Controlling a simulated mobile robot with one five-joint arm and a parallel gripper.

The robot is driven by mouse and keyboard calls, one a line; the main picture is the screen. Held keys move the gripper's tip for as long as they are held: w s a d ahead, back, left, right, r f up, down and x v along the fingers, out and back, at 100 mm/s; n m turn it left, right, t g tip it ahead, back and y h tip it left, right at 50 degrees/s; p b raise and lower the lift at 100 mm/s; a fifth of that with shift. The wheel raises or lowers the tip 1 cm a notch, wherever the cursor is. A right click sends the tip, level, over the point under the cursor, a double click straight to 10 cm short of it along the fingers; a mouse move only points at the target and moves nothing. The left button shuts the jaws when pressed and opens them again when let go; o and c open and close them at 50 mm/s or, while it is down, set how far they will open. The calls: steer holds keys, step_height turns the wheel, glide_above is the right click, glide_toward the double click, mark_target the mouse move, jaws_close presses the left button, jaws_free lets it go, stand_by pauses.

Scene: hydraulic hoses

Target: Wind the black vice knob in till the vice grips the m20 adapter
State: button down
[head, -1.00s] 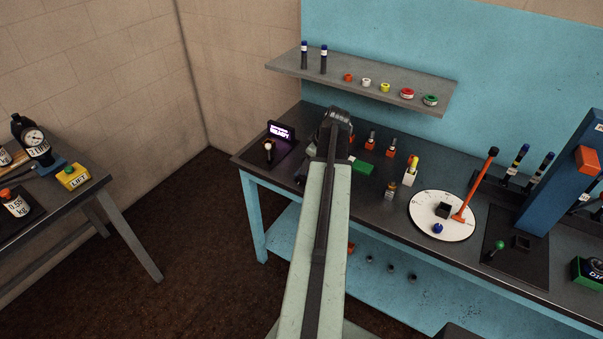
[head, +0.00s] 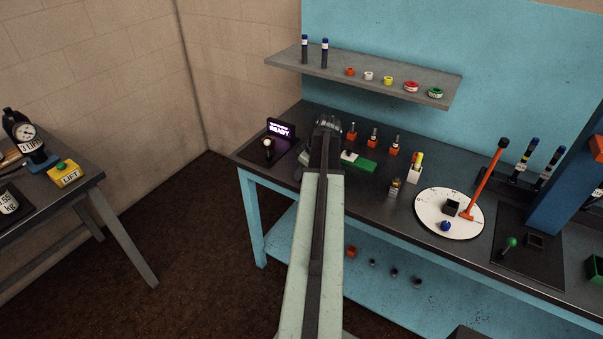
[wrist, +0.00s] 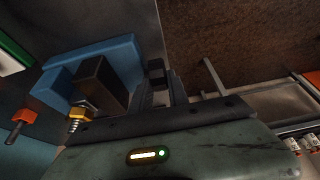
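The blue vice (wrist: 120,62) shows at the left of the wrist view, with a dark block-shaped jaw (wrist: 98,82) on it. A brass-coloured threaded fitting (wrist: 78,114), perhaps the m20 adapter, shows beside that jaw; I cannot tell whether it is gripped. My gripper (wrist: 166,84) is at the right side of the vice, its dark fingers close together. I cannot make out the black knob or whether the fingers are around it. In the head view my gripper (head: 328,128) is over the back left of the bench, and my arm hides most of the vice.
A lit display (head: 280,129) and small lever (head: 268,143) stand left of my gripper. A green block (head: 358,163) and orange-based fittings (head: 374,144) are to its right. A shelf (head: 390,82) hangs above. A white disc (head: 432,218) with a red-orange lever lies further right.

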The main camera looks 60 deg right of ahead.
steer(key=shift+f, duration=0.1)
steer(key=shift+s+a+f+t+b, duration=0.1)
steer(key=shift+s+t+b, duration=0.1)
steer(key=shift+t+b, duration=0.5)
steer(key=t+b, duration=0.2)
steer(key=b, duration=0.1)
steer(key=shift+s+f+b, duration=0.2)
steer(key=shift+s+b, duration=0.05)
steer(key=shift+b, duration=0.05)
steer(key=shift+s+t+b, duration=0.1)
steer(key=shift+t+b, duration=0.9)
steer(key=shift+r+b, duration=0.15)
steer(key=shift+b, duration=0.15)
steer(key=shift+r+t, duration=0.1)
steer(key=shift+t, duration=0.2)
steer(key=c, duration=1.3)
jaws_free()
steer(key=shift+o, duration=0.2)
